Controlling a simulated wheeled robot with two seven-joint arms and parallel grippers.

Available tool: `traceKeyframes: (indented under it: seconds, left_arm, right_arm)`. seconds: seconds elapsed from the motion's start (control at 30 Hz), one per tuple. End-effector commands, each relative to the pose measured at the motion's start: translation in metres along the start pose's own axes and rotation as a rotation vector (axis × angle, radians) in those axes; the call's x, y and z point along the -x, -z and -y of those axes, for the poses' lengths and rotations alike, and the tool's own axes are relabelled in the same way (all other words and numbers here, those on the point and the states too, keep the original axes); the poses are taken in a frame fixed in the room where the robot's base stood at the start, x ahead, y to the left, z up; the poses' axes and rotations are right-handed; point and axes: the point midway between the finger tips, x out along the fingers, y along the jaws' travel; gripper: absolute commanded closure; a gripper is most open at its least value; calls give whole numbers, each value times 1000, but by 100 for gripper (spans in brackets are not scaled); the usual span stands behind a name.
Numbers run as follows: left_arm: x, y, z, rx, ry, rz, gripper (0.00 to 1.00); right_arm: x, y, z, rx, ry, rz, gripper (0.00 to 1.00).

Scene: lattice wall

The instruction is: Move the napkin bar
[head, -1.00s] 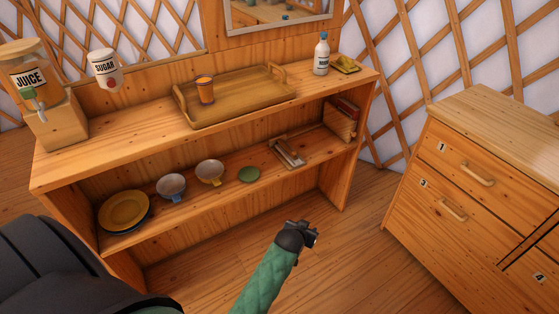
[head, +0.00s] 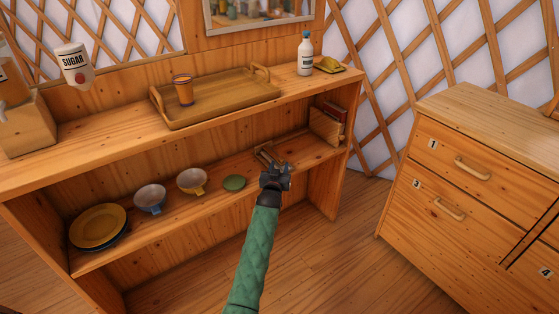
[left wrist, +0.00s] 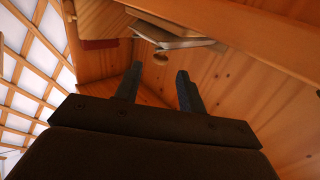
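The napkin holder (head: 266,153) is on the lower shelf of the wooden unit, mostly hidden behind my left gripper in the head view. I cannot clearly make out the bar itself. My left gripper (head: 276,170) is in front of the holder; in the left wrist view its two fingers (left wrist: 158,80) are apart with nothing between them. My right gripper is not in view.
On the lower shelf are a green dish (head: 234,183), two bowls, stacked plates (head: 97,227) and books (head: 327,122). The upper board (head: 110,122) lies above my gripper's level. A tray (head: 215,97) and a bottle (head: 305,54) stand on it. A drawer cabinet (head: 480,150) is at the right.

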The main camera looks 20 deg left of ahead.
Motion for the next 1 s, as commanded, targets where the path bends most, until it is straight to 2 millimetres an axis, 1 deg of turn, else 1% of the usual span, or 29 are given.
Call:
traceKeyframes:
  seconds: [0.03,0.2,0.4,0.57,0.83,0.87,1.0]
  left_arm:
    - [-8,1,0,0,0,-1,60]
    - [-31,0,0,0,0,0,60]
    - [-50,0,0,1,0,0,60]
    - [-57,0,0,0,0,1,60]
    - [-58,0,0,0,0,1,60]
    - [-58,0,0,0,0,1,62]
    - [-58,0,0,0,0,1,90]
  right_arm:
    - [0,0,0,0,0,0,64]
    - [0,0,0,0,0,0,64]
    - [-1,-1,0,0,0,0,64]
    - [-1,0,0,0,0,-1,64]
    - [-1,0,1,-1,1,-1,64]
    - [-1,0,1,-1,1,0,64]
    - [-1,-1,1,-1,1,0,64]
